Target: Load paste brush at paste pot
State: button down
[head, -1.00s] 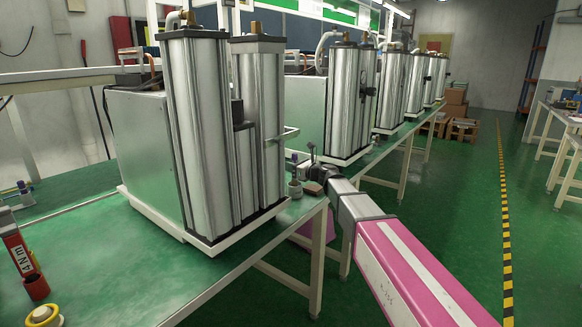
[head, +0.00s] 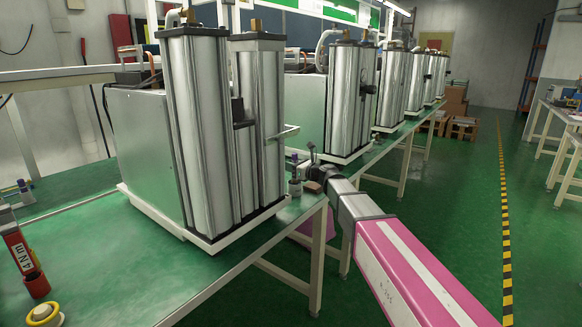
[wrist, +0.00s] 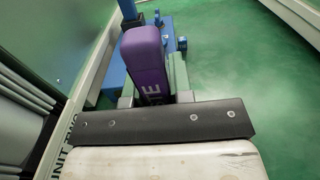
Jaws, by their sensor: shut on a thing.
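In the head view a small purple piece (head: 294,159) shows left of the gripper. Just below it stands a small grey pot (head: 295,188), probably the paste pot. I cannot tell whether the brush touches the pot.
Tall silver columns (head: 193,130) stand on a white-edged base close left of my gripper. Blue parts (wrist: 115,75) lie beyond the handle in the wrist view. A red 4 N m tool (head: 22,255) and yellow tape roll (head: 43,313) are at the left. The floor on the right is clear.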

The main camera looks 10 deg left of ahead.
dwell(0.3)
notch_tip(320, 180, up, 7)
dwell(0.9)
dwell(0.4)
